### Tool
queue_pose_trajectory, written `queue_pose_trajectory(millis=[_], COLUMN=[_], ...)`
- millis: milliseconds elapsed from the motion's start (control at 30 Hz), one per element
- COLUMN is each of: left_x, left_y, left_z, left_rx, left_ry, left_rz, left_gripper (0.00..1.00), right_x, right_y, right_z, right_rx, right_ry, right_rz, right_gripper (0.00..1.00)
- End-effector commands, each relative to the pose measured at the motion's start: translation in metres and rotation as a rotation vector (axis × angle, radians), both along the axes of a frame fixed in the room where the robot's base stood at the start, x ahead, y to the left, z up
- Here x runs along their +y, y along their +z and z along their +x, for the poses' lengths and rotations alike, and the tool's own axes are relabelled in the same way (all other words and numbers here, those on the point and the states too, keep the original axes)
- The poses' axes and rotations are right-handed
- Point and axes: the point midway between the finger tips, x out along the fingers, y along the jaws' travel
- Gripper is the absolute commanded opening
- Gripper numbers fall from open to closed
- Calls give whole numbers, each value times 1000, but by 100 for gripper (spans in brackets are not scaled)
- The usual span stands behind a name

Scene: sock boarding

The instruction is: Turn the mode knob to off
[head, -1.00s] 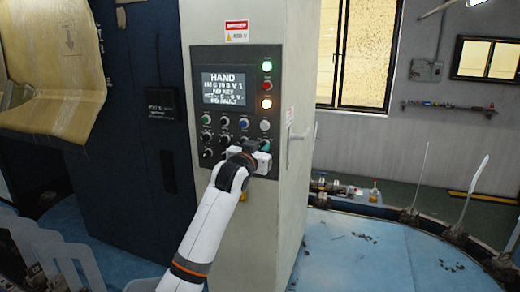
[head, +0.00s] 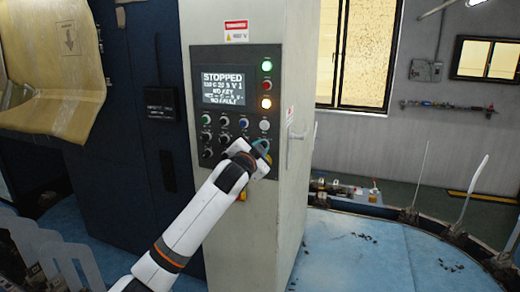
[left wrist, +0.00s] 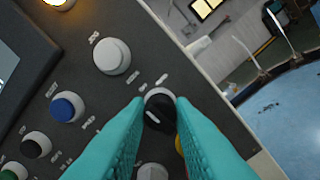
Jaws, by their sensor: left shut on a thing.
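The mode knob (left wrist: 159,112), a black knob with a pale rim, sits between my two teal fingers in the left wrist view. My left gripper (left wrist: 157,104) is shut on it, with a finger on each side. In the head view my left gripper (head: 262,150) is at the lower right of the control panel (head: 230,170) and hides the knob. The panel's screen (head: 223,87) reads STOPPED. The knob's small labels are too blurred to read. My right gripper is in neither view.
Close around the held knob are a white button (left wrist: 111,57), a blue button (left wrist: 67,106) and a grey knob (left wrist: 152,172). Green, red and amber lamps (head: 266,84) run up the panel's right side. A cabinet handle (head: 297,133) is to the right.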

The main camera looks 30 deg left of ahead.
Motion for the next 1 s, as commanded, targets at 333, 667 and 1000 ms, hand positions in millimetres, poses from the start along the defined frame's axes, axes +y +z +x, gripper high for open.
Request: queue_pose_trajectory(millis=[333, 667, 1000], left_x=[-1, -1, -1], left_y=[-1, -1, -1], left_z=[0, 0, -2], left_rx=[9, 9, 7], left_ry=[-2, -2, -1], left_rz=[28, 27, 27], left_gripper=[0, 41, 43], right_x=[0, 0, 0], right_y=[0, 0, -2], right_z=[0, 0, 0], right_rx=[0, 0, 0], right_ry=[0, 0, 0], right_rz=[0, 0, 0], right_gripper=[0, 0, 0])
